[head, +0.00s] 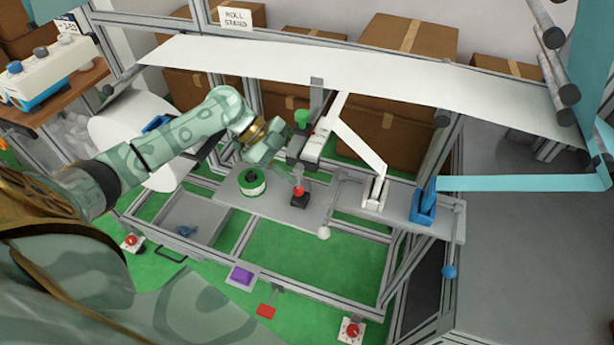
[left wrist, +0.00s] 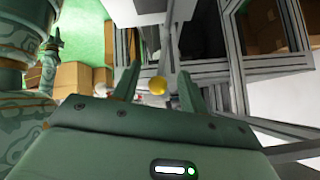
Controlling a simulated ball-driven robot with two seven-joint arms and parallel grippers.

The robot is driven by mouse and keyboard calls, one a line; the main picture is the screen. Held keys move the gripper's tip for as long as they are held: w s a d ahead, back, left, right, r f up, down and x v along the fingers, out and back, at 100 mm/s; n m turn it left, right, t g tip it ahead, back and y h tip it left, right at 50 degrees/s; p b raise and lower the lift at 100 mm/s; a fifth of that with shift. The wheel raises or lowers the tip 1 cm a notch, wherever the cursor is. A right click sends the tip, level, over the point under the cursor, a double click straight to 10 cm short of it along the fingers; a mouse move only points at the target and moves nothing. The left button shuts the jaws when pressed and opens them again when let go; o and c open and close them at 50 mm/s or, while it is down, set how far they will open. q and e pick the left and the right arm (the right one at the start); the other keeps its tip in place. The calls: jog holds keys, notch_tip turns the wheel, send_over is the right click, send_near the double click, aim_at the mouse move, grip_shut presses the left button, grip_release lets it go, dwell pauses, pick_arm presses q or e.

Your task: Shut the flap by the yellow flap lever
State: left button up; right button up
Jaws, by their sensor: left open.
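The yellow ball knob of the flap lever (left wrist: 156,85) shows in the left wrist view, between the two green fingers of my left gripper (left wrist: 160,71). The fingers are apart, one on each side of the knob. Whether they touch it I cannot tell. In the head view my left arm comes in from the left, and its gripper (head: 283,146) is beside a grey and white unit (head: 311,147) above the bench plate. The yellow knob is hidden there. I cannot make out the flap or how far it stands open. My right gripper is not in view.
A green-topped roll (head: 251,182) and a red-topped black device (head: 299,197) stand on the plate below my gripper. A green knob (head: 302,118) is close by. A white web (head: 350,75) spans above.

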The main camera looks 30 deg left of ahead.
aim_at(302, 178)
pick_arm(q)
jog(key=x, duration=0.4)
grip_shut()
jog(key=shift+b, duration=0.3)
